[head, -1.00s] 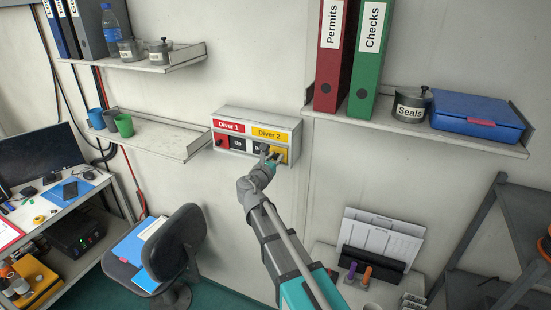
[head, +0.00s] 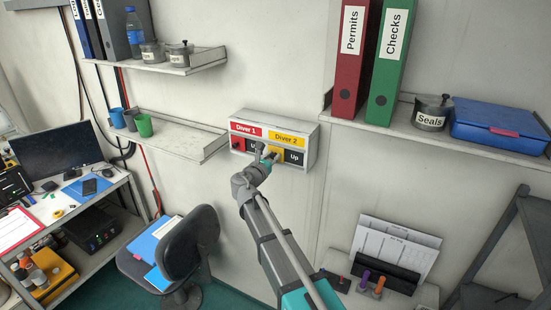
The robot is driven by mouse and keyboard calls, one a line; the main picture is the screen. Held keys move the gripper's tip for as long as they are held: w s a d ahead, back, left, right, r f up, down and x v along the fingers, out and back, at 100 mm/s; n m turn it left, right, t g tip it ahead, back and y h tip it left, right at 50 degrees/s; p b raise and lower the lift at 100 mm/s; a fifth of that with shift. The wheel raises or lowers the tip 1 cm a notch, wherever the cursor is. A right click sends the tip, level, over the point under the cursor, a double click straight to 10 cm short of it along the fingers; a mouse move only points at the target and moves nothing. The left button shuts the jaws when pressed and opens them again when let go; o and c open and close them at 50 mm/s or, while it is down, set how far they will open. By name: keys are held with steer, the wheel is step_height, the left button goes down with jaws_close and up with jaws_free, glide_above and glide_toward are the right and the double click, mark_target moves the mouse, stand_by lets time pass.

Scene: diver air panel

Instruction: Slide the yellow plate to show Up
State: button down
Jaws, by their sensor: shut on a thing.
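The air panel (head: 312,140) is a pale box on the wall with a red "Diver 1" label and a yellow "Diver 2" label. Under "Diver 2", the yellow plate (head: 277,155) covers the left half of its slot, partly hidden by my gripper. The word "Up" (head: 294,158) shows on black to its right. My gripper (head: 266,157) is at the panel front, shut on the yellow plate, though its fingertips are small and hard to see. Under "Diver 1", the red plate (head: 238,144) is at the left, and another "Up" shows beside it, partly hidden.
A shelf with binders, a pot and a blue box (head: 498,122) is right of the panel. An empty-ended shelf (head: 185,140) with cups is close on the left. A chair (head: 190,240) and a desk stand lower left. A document rack (head: 390,260) is lower right.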

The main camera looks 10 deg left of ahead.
steer(key=shift+c, duration=2.4)
jaws_free()
steer(key=shift+w+a, duration=0.1)
steer(key=shift+a, duration=0.15)
steer(key=shift+d, duration=0.1)
steer(key=shift+s+a, duration=0.2)
steer(key=shift+s, duration=0.5)
steer(key=v, duration=1)
steer(key=shift+s, duration=0.3)
steer(key=shift+a, duration=0.15)
